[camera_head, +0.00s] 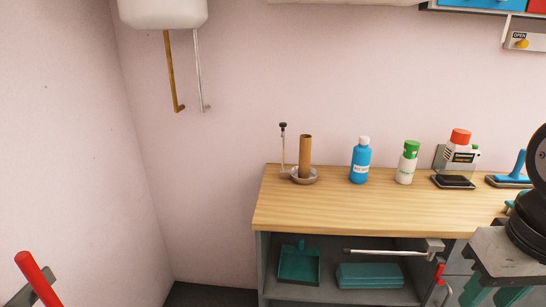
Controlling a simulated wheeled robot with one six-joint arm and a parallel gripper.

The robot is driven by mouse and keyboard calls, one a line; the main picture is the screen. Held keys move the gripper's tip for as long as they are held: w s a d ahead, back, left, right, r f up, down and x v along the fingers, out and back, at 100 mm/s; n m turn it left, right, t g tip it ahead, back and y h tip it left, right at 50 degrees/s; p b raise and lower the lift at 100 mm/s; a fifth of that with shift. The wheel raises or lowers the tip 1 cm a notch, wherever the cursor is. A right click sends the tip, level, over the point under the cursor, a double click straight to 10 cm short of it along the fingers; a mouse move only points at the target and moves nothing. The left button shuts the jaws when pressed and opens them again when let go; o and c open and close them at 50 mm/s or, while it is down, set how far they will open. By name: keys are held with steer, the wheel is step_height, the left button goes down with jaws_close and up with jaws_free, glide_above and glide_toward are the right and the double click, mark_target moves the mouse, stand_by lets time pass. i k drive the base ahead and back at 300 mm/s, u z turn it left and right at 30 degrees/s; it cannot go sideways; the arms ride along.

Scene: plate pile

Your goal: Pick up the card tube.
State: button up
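The card tube (305,152) is a plain brown cylinder standing upright, with its open top showing. Its lower end is in a shallow grey-brown dish (313,181) near the back left of the wooden worktop (345,215). The dish's rim hides the tube's very bottom. Part of my arm (527,238) shows at the right edge, well away from the tube.
A thin rod with a black knob (283,148) stands close left of the tube. A blue bottle (360,163), a green-capped white bottle (407,163) and a red-capped container (459,151) stand to the right. The worktop's front left is clear. A shelf below holds a teal dustpan (299,265).

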mark_target(305, 141)
steer(key=z, duration=0.3)
steer(key=i, duration=1.05)
steer(key=z, duration=0.2)
